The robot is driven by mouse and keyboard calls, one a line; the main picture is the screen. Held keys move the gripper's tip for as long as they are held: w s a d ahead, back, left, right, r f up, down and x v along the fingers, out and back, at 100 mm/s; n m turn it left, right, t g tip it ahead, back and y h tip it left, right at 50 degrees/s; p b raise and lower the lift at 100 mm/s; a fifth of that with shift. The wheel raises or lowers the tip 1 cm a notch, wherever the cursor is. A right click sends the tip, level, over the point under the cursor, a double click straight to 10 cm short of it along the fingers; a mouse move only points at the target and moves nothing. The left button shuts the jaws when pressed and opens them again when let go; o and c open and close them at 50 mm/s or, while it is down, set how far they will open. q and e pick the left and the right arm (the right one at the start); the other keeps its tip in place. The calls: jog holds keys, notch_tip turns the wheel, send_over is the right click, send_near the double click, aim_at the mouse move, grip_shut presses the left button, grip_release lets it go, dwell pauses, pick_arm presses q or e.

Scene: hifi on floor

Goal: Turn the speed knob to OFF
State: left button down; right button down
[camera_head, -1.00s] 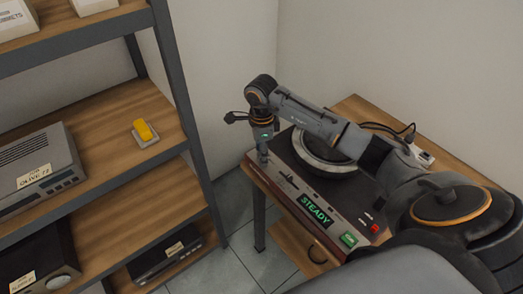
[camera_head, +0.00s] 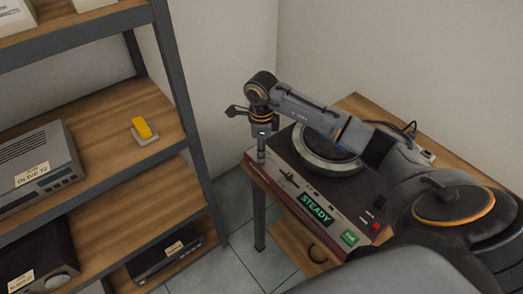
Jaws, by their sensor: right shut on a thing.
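The record player (camera_head: 335,206) stands on a small wooden table, with a dark top, a round platter (camera_head: 322,152) and a reddish front panel. My right gripper (camera_head: 261,160) points down at the front panel's far left end. Its fingers are shut on the speed knob there, which they hide, so its setting cannot be read. A lit green display (camera_head: 317,208) on the panel reads STEADY. My left gripper is not in view.
A green button (camera_head: 349,238) and a red switch (camera_head: 376,227) sit at the panel's right. A cable runs behind the player to a white socket strip. A shelf unit (camera_head: 185,100) with hifi boxes and a yellow sponge-like block (camera_head: 141,127) stands at left.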

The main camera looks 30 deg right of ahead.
jog(key=m+b, duration=0.1)
jog(key=m, duration=0.2)
jog(key=shift+m, duration=0.3)
jog(key=shift+m+b, duration=0.3)
jog(key=shift+m, duration=1.6)
jog(key=c, duration=1)
grip_release()
jog(key=shift+r, duration=0.3)
notch_tip(320, 180, up, 12)
jog(key=shift+f, duration=0.25)
